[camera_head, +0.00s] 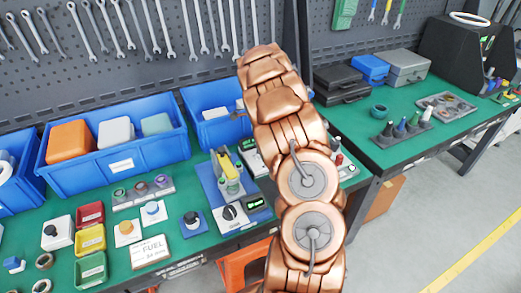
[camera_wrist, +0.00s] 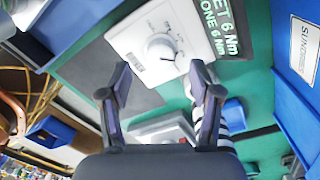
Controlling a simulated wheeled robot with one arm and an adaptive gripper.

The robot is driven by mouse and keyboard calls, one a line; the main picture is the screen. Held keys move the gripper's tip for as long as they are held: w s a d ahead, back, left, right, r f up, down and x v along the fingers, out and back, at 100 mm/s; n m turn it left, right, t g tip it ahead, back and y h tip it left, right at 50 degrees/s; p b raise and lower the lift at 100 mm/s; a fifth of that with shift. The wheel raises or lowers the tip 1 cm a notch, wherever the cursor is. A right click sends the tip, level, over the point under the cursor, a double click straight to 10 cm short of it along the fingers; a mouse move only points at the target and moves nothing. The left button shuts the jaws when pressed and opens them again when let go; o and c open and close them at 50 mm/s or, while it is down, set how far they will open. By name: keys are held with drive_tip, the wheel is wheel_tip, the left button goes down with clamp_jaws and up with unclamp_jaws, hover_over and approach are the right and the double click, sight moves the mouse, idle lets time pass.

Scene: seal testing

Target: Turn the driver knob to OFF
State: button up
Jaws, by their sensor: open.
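A white control box (camera_wrist: 128,38) with a round pale knob (camera_wrist: 160,48) shows at the top middle of the wrist view. Small markings ring the knob, but I cannot read its setting. A dark display (camera_wrist: 222,30) with green and white text, including "6 Nm", sits to its right. My gripper (camera_wrist: 158,75) is open and empty. Its two fingers stand apart on either side below the knob in the picture; I cannot see contact. In the head view my copper arm covers the middle of the bench and hides the gripper.
Blue bins (camera_head: 118,165) line the back of the green bench (camera_head: 200,262). A black-knobbed white box (camera_head: 231,214) and a yellow-green tool (camera_head: 226,168) lie left of my arm. Colored trays (camera_head: 90,240) sit front left. A blue bin (camera_wrist: 300,50) is at the wrist view's right.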

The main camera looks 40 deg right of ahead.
drive_tip(key=shift+f+p, duration=0.55)
drive_tip(key=shift+f, duration=1.55)
drive_tip(key=shift+a, duration=0.1)
drive_tip(key=c, duration=1.1)
